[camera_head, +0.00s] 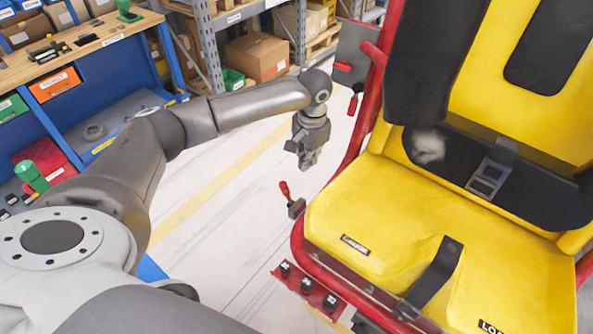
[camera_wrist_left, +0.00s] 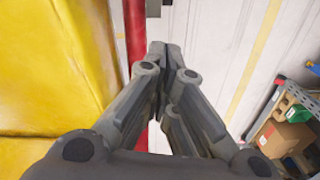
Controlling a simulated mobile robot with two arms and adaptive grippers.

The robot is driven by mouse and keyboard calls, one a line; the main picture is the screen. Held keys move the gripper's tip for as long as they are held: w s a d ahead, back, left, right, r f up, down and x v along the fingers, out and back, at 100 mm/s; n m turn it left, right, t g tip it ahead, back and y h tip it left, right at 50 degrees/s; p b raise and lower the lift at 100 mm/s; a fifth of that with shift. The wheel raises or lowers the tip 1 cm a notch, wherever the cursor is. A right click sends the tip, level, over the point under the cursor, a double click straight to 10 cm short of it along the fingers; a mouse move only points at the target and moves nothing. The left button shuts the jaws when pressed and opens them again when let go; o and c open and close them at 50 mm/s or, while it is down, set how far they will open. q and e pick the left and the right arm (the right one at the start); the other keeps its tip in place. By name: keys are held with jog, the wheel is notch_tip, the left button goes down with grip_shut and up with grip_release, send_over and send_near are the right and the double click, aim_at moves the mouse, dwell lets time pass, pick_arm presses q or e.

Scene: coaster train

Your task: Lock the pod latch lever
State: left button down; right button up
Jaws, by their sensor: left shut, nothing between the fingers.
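A small lever with a red grip (camera_head: 286,191) stands tilted on a dark block at the left side of the yellow seat pod (camera_head: 350,195). Another red-handled lever (camera_head: 353,104) hangs below a grey panel farther back along the red frame. I cannot tell which one is the pod latch lever. My left gripper (camera_head: 306,160) is shut and empty, pointing down between the two levers, apart from both. In the left wrist view its closed fingers (camera_wrist_left: 162,60) show beside the red frame tube (camera_wrist_left: 135,45). My right gripper is not in view.
The seat has a black belt with a buckle (camera_head: 488,178). A red strip with black knobs (camera_head: 307,285) lies at its front left corner. A blue workbench (camera_head: 60,110) stands at left, shelving with boxes (camera_head: 257,56) behind. The pale floor (camera_head: 220,190) between is clear.

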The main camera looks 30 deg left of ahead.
aim_at(288, 194)
pick_arm(q)
jog(key=s+f+p, duration=0.1)
jog(key=s, duration=0.1)
jog(key=s+a+f+p, duration=0.1)
jog(key=f, duration=0.1)
jog(key=shift+s, duration=0.35)
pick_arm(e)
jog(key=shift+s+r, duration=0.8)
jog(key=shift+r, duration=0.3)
pick_arm(q)
jog(key=shift+w+f, duration=0.1)
jog(key=shift+f, duration=0.05)
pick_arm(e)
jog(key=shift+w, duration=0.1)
